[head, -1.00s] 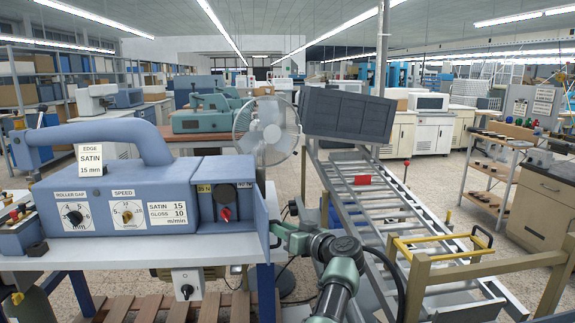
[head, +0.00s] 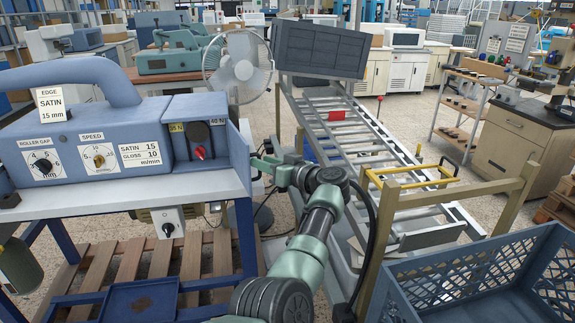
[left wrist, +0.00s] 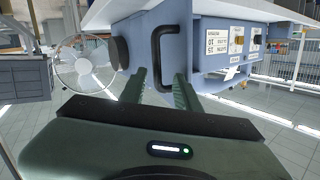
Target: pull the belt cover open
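The belt cover is the blue panel (head: 239,158) at the right end of the blue machine (head: 75,145); it juts out toward the front of the table. In the left wrist view, which is upside down, a black bar handle (left wrist: 157,60) stands on the blue face. My left gripper (head: 262,160) is beside the panel's right side. In the left wrist view my left gripper (left wrist: 160,80) is open, its two green fingers apart with the handle ahead, between their tips. Whether they touch it cannot be told. My right gripper is not in view.
A white fan (head: 238,68) stands behind the machine's right end. A roller conveyor (head: 360,150) with a dark grey crate (head: 322,50) at its far end runs to the right. An empty blue crate (head: 480,285) is at front right. A wooden pallet (head: 140,258) lies under the table.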

